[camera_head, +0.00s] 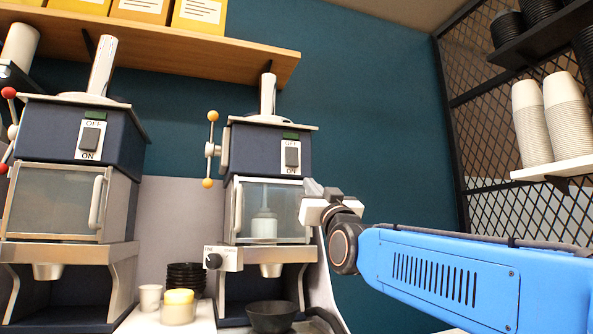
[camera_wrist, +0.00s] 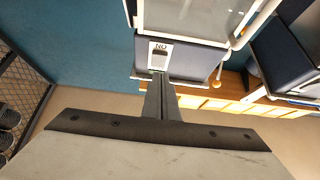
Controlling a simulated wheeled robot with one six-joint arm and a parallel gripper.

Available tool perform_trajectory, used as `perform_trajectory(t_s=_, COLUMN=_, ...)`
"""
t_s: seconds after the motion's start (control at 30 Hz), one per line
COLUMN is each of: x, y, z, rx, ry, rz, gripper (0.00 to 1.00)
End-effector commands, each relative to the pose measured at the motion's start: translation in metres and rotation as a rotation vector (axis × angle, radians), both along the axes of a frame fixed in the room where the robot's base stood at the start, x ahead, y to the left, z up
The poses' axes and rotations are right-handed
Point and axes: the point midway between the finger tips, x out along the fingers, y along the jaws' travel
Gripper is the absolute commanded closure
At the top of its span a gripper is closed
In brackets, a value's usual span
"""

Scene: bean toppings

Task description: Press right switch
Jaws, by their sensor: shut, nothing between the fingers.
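The right switch (camera_head: 292,154) is a dark rocker on a white plate marked OFF above and ON below. It is on the dark blue upper housing of the right machine (camera_head: 262,135). In the wrist view the right switch (camera_wrist: 159,56) shows upside down, just beyond the fingertips. My gripper (camera_head: 311,187) is shut and empty, below and to the right of the switch in the head view.
A left machine (camera_head: 85,135) has its own switch (camera_head: 90,137). The right machine has a lever with orange balls (camera_head: 208,183) and a glass door (camera_head: 285,205). A dark bowl (camera_head: 272,317) sits below. A cup shelf (camera_head: 560,169) stands at right, against mesh.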

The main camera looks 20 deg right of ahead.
Motion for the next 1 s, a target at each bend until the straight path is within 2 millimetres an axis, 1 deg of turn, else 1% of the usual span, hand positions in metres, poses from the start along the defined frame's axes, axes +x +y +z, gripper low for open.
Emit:
perform_trajectory(t_s=0.03, x=-0.001, y=0.0, z=0.009, rx=0.001, ry=-0.025, rz=-0.002, gripper=1.0)
perform_trajectory(t_s=0.1, x=-0.002, y=0.0, z=0.017, rx=0.002, ry=-0.05, rz=-0.003, gripper=1.0)
perform_trajectory(t_s=0.17, x=-0.003, y=-0.001, z=0.02, rx=0.003, ry=-0.062, rz=-0.004, gripper=1.0)
perform_trajectory(t_s=0.57, x=-0.002, y=-0.001, z=0.022, rx=0.004, ry=-0.065, rz=-0.005, gripper=1.0)
perform_trajectory(t_s=0.67, x=0.005, y=-0.001, z=0.026, rx=0.004, ry=-0.064, rz=-0.005, gripper=1.0)
perform_trajectory(t_s=0.77, x=0.015, y=-0.001, z=0.034, rx=0.004, ry=-0.064, rz=-0.005, gripper=1.0)
perform_trajectory(t_s=1.0, x=0.047, y=-0.001, z=0.059, rx=0.004, ry=-0.064, rz=-0.004, gripper=1.0)
